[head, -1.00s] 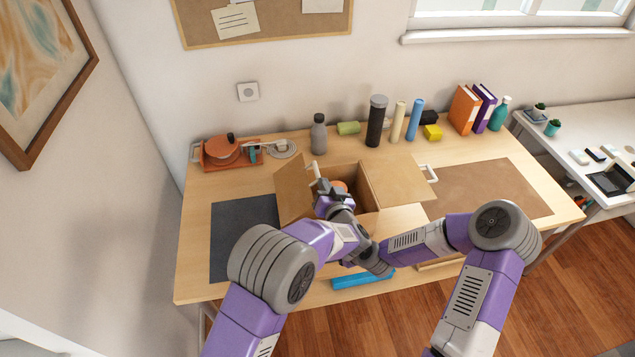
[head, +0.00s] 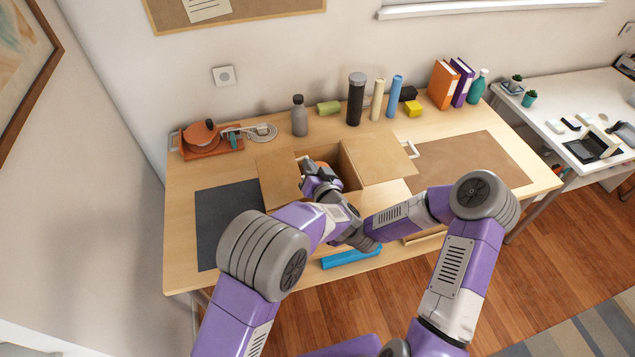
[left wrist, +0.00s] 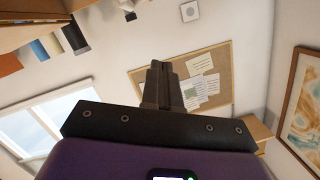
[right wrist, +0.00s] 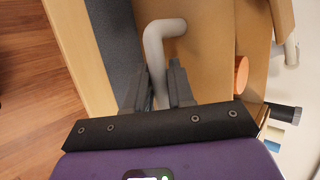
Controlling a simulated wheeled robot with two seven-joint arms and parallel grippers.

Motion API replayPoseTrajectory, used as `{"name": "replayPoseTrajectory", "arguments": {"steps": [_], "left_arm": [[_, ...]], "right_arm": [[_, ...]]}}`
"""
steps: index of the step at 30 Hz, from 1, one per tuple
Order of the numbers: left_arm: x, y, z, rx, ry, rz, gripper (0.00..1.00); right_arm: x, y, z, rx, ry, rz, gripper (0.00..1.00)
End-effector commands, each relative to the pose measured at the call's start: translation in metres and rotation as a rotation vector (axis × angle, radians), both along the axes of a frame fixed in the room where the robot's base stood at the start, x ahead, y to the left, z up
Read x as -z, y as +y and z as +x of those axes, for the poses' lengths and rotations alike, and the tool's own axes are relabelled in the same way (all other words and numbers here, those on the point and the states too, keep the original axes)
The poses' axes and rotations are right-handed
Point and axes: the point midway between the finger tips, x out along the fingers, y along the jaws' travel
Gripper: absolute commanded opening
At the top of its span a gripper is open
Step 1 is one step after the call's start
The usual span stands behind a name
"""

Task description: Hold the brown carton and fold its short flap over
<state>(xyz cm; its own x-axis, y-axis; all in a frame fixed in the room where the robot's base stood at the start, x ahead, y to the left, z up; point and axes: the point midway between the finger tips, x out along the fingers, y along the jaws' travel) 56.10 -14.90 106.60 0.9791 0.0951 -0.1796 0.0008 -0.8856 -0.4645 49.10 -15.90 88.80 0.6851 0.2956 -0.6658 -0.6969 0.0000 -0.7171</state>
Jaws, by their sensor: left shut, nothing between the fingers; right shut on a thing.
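The brown carton (head: 355,162) stands open on the table.
A dark mat (head: 230,220) lies left of the carton and a brown mat (head: 485,165) lies right. A grey bottle (head: 299,117), a black tumbler (head: 355,100) and books (head: 444,85) line the back. A blue thing (head: 350,258) is at the table's front edge.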

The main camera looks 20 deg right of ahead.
Motion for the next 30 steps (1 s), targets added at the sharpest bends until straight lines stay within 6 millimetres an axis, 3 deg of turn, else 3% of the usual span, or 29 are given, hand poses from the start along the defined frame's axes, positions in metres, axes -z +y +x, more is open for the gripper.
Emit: {"name": "replayPoseTrajectory", "arguments": {"steps": [2, 9, 15, 30], "left_arm": [[-0.018, 0.0, -0.011, 0.003, -0.003, -0.004, 0.0], [-0.026, 0.0, -0.067, 0.004, -0.001, -0.001, 0.0], [-0.031, 0.0, -0.097, 0.004, 0.0, -0.001, 0.0], [-0.033, 0.001, -0.107, 0.001, -0.001, -0.001, 0.0]], "right_arm": [[0.0, 0.0, 0.0, 0.001, 0.0, 0.0, 0.0], [0.0, 0.0, 0.0, 0.0, 0.0, 0.0, 0.0], [0.0, 0.0, 0.0, 0.001, 0.0, -0.001, 0.0], [0.0, 0.0, 0.0, 0.0, -0.001, 0.0, 0.0]]}}
